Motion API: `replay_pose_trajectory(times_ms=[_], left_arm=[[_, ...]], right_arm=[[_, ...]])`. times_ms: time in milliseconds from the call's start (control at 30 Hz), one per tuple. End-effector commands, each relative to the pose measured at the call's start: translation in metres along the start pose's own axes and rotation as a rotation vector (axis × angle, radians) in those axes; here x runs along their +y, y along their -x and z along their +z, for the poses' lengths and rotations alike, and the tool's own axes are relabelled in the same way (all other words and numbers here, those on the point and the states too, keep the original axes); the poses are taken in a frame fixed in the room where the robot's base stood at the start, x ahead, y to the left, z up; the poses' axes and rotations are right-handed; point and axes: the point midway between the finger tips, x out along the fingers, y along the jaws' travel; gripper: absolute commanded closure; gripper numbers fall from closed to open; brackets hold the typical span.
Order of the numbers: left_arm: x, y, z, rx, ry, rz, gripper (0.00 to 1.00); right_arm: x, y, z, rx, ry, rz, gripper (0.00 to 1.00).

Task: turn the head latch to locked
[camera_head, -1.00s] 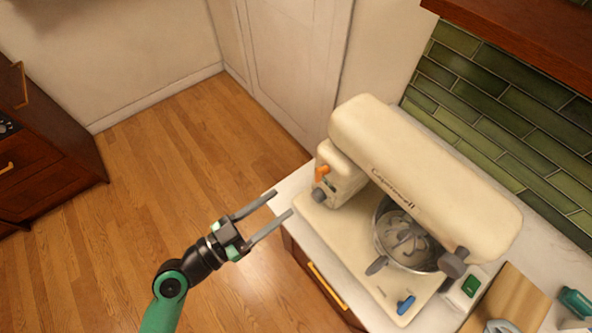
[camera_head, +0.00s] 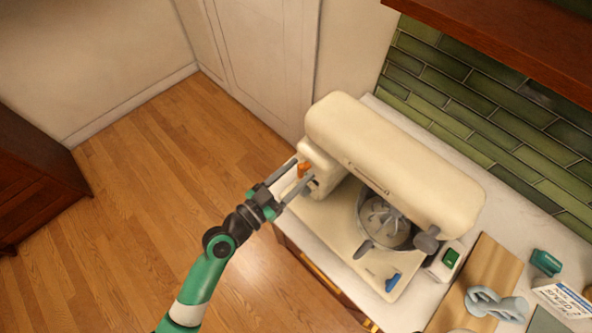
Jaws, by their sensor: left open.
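The head latch (camera_head: 303,170) is a small orange lever on the side of the cream stand mixer (camera_head: 385,160), near the back of its neck. My left gripper (camera_head: 304,169) is open, with its two grey fingers reaching up to the latch. One finger appears on each side of the orange lever; I cannot tell whether either touches it. The mixer head is lowered over the metal bowl (camera_head: 366,222). My right gripper is not in view.
The mixer stands on a pale counter (camera_head: 415,305). A blue lever (camera_head: 392,283) and a green switch (camera_head: 450,258) are on its base. A wooden board (camera_head: 483,270), a grey-blue object (camera_head: 495,303) and a teal item (camera_head: 546,262) lie to the right. Open floor lies left.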

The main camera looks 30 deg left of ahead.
Motion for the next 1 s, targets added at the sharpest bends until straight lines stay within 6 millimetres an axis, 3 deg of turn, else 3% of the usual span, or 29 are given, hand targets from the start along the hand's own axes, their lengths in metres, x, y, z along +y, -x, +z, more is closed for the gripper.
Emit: replay_pose_trajectory(times_ms=[167,400,500,1000], left_arm=[[0.0000,-0.0001,0.0003,0.000,0.000,0.000,0.46],[0.0000,0.0001,0.0002,0.000,0.000,0.000,0.87],[0.0000,0.0002,0.0001,0.000,0.000,0.000,1.00],[-0.0004,0.0003,0.0001,0.000,0.049,0.000,1.00]], right_arm=[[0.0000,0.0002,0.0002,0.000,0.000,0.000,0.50],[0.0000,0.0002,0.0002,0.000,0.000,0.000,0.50],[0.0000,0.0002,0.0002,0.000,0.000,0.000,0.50],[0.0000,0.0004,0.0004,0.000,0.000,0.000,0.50]])
